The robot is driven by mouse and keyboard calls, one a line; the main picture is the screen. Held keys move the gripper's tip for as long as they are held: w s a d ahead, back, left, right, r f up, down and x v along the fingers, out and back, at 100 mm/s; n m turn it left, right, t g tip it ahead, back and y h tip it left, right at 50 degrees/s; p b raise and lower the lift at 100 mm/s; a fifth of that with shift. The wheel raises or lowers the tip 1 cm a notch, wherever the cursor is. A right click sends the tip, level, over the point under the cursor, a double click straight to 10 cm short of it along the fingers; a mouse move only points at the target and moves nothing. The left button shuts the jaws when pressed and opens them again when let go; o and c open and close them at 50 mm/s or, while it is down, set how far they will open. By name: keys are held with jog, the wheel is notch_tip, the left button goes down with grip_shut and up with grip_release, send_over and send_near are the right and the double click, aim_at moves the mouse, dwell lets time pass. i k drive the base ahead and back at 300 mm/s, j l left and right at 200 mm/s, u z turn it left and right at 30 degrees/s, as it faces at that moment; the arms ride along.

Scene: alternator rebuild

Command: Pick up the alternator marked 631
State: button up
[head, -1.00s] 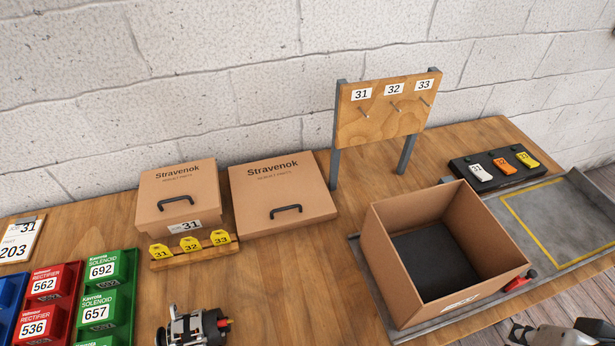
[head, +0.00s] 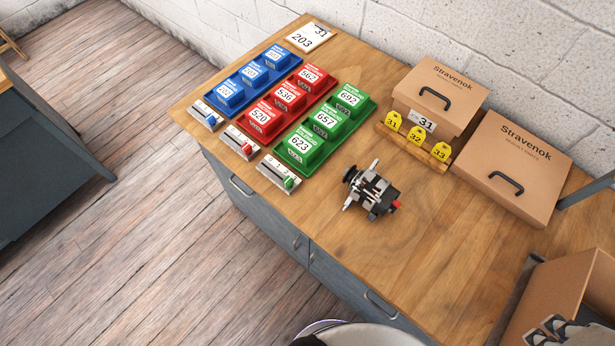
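One alternator (head: 372,192) lies on the wooden workbench, right of the green boxes and in front of the yellow tags. It has a silver and black body, a pulley at its left end and a red part at its right end. No number on it can be read, so I cannot tell whether it is marked 631. What looks like part of my gripper (head: 562,331) shows at the bottom right edge, in front of the open box and well apart from the alternator. Most of it is cut off, and its opening is unclear.
Blue (head: 251,73), red (head: 286,95) and green (head: 325,120) numbered boxes stand left of the alternator. A yellow tag rack (head: 414,147) and two closed cartons (head: 441,93) (head: 513,166) stand behind. An open box (head: 556,290) is at right. Bench in front of the alternator is clear.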

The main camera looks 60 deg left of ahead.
aim_at(375, 193)
jog(key=k+u, duration=0.1)
jog(key=u, duration=1.4)
jog(key=i+j, duration=0.15)
jog(key=j, duration=0.15)
jog(key=i+j, duration=0.2)
jog(key=i+j+z, duration=0.15)
jog(key=j+z, duration=0.6)
jog(key=i+j+z, duration=0.1)
jog(key=j+z, duration=0.25)
jog(key=z, duration=0.5)
